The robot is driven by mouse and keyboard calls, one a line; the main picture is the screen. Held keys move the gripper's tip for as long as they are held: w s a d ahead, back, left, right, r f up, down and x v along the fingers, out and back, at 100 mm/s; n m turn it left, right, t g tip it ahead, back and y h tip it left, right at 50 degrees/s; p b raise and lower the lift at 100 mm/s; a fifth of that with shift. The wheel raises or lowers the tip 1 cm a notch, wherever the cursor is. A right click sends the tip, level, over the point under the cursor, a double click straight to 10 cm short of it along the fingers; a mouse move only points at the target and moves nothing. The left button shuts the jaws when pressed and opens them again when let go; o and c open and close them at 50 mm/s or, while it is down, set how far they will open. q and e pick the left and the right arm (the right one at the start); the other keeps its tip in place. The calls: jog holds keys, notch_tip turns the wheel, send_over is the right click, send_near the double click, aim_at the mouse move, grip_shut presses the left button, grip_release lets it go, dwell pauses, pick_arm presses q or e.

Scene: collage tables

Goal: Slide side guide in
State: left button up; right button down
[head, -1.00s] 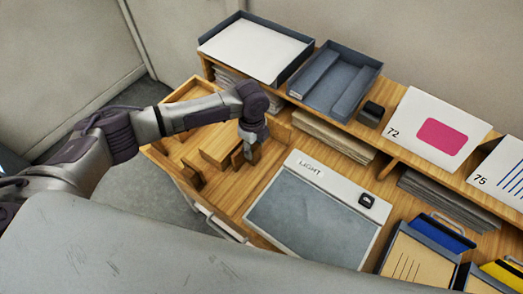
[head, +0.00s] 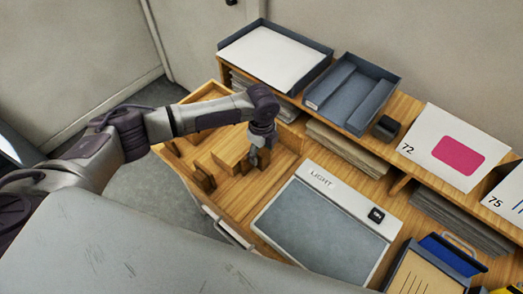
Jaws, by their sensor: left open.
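A wooden tray with low walls (head: 178,153) sits at the left end of the table. In it are a pale wooden block (head: 230,149) and small darker upright wooden pieces, one at the front (head: 204,178). I cannot tell for sure which of these is the side guide. My left gripper (head: 258,158) points down into the tray, just right of the block. It is open, its fingers close to a small upright piece there. The fingers partly hide that piece, and I cannot tell whether they touch it. My right gripper is not in view.
A light pad (head: 322,232) lies right of the wooden tray. Behind, a wooden shelf carries two grey paper trays (head: 352,92), a small dark block (head: 385,127) and a card marked 72 (head: 440,147). Paper stacks (head: 350,147) lie under it.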

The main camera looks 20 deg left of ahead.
aim_at(262, 151)
pick_arm(q)
notch_tip(262, 151, up, 12)
dwell(0.4)
jog(key=shift+f, duration=0.1)
dwell(0.4)
